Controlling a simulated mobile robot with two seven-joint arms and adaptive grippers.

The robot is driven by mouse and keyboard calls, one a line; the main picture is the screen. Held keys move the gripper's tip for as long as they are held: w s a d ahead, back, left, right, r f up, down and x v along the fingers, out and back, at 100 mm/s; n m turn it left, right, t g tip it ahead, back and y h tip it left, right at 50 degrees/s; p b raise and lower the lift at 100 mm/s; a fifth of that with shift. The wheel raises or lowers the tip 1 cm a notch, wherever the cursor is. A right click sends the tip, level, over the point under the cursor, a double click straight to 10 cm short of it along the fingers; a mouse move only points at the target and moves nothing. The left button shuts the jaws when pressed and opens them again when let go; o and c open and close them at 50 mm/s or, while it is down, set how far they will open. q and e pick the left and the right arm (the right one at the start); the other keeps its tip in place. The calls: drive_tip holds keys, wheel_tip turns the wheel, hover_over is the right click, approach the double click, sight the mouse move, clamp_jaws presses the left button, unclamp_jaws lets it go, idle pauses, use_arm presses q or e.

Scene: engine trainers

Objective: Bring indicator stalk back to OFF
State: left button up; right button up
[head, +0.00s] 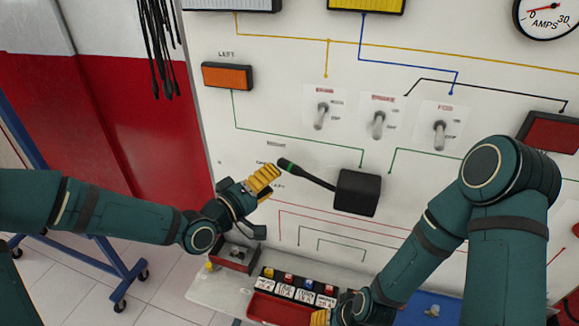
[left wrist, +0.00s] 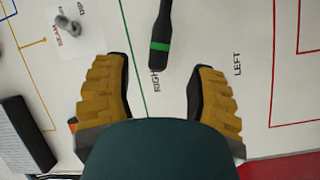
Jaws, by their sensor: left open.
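The indicator stalk (head: 310,176) is a black lever with a green band, coming out of a black box (head: 357,193) on the white panel. It points left and upward in the head view. In the left wrist view its tip (left wrist: 159,50) lies by the RIGHT label, with the LEFT label off to the right. My left gripper (head: 266,203), with yellow fingers, is open and empty just left of the tip. In the left wrist view the tip is between and beyond the fingertips (left wrist: 161,68). My right gripper (head: 320,317) shows only partly at the bottom edge.
Toggle switches (head: 320,117) stand above the stalk, with an orange lamp (head: 227,76) at upper left. A shelf (head: 225,285) below holds a red tray with coloured, labelled parts. A blue stand (head: 95,255) is at left.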

sight(286, 169)
use_arm(q)
drive_tip(key=x, duration=0.7)
drive_tip(key=shift+w+d, duration=0.1)
clamp_jaws()
